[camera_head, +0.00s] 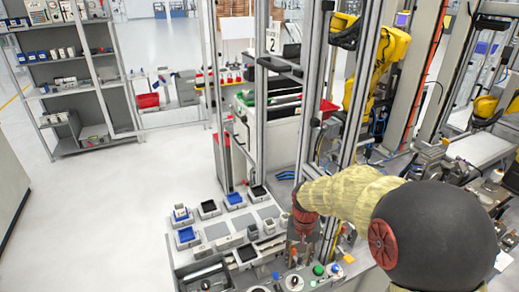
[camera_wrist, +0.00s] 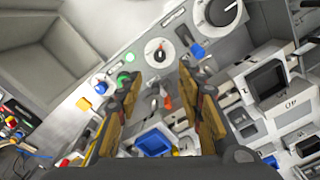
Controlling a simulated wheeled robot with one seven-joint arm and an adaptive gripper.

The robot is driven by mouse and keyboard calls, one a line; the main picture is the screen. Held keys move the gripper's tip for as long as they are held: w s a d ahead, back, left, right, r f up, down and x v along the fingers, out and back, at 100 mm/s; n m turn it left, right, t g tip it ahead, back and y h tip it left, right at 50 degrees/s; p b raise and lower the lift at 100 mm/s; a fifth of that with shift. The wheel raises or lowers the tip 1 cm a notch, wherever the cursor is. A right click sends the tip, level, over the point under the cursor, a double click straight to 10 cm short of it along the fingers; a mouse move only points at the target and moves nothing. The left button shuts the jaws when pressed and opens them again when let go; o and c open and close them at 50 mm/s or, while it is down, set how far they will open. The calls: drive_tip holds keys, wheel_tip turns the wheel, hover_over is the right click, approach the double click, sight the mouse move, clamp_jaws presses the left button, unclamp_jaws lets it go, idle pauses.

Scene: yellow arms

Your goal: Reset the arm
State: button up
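My arm (camera_head: 345,195) reaches from the lower right of the head view toward the grey workbench, with a tan sleeve and a large black joint. My gripper (camera_head: 303,243) points down over the right part of the bench, among its knobs and buttons. In the wrist view my gripper (camera_wrist: 160,76) has its two yellow-and-dark fingers spread apart, with nothing held between them. Below the fingers are a blue-lined small tray (camera_wrist: 153,142) and an orange-red switch (camera_wrist: 166,100). I cannot tell the exact height of the fingertips above the bench.
The workbench (camera_head: 268,211) carries several small trays and boxes. A green button (camera_wrist: 125,79) and a round dial (camera_wrist: 159,51) lie ahead of the fingers. Metal posts (camera_head: 308,95) and a yellow robot arm (camera_head: 390,50) stand behind. The floor (camera_head: 110,200) at left is clear.

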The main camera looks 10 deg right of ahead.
drive_tip(key=s+r+n+t+b, duration=0.1)
drive_tip(key=s+r+t+b, duration=0.1)
drive_tip(key=s+r+b, duration=0.2)
drive_tip(key=s+r+n+t+b, duration=0.2)
drive_tip(key=s+r, duration=0.7)
drive_tip(key=s, duration=0.9)
drive_tip(key=shift+r+t+b, duration=0.35)
drive_tip(key=shift+t+b, duration=0.45)
drive_tip(key=shift+b, duration=0.05)
